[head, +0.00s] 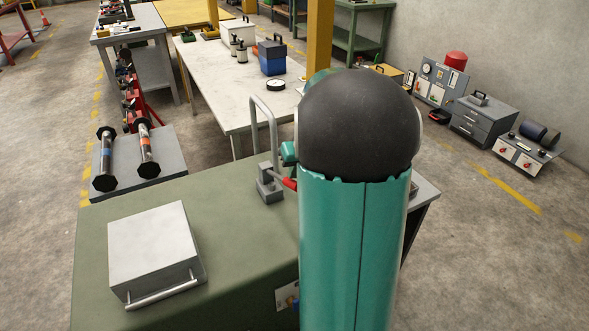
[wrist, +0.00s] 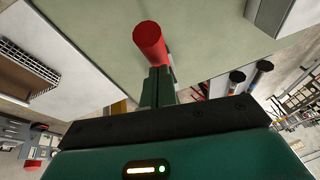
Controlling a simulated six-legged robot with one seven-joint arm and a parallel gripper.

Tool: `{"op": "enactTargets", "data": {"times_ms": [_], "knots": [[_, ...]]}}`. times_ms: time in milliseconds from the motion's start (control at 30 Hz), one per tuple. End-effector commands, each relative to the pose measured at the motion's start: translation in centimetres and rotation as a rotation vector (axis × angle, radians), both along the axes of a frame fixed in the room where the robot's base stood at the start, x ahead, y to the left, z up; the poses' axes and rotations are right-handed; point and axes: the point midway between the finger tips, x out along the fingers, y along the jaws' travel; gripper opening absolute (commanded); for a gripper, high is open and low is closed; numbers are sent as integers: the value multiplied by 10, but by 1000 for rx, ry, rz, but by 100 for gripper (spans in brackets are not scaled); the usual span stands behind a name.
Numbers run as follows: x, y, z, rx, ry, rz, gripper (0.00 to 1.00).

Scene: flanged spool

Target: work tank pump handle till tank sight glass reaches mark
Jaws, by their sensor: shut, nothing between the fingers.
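The tank (head: 235,230) is a green-topped block in the head view, and its top also fills the upper middle of the wrist view (wrist: 105,20). A grey pump bracket (head: 268,184) stands on its far right part. The red pump handle (head: 290,183) sticks out to the right of it, partly behind my arm. In the wrist view the red handle (wrist: 150,42) is at my gripper's fingertips (wrist: 158,74). The fingers are together with nothing between them; whether they touch the handle I cannot tell. My arm hides most of my gripper in the head view. I see no sight glass or mark.
A grey lidded box (head: 153,250) with a bar handle sits on the tank's near left. A bent grey pipe (head: 265,125) rises behind the bracket. Flanged spools (head: 148,150) lie on a low stand to the left. A workbench (head: 225,75) stands beyond.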

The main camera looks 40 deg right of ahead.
Motion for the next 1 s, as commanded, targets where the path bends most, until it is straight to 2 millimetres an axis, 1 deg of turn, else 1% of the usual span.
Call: {"op": "enactTargets", "data": {"times_ms": [167,367,467,700,900,1000], "knots": [[-4,1,-5,0,0,-1,0],[-15,4,-22,2,3,-1,0],[-23,7,-36,3,2,-1,0],[-39,11,-78,4,4,-2,0],[-46,14,-111,4,4,0,0],[-48,14,-124,5,4,-1,0]]}}
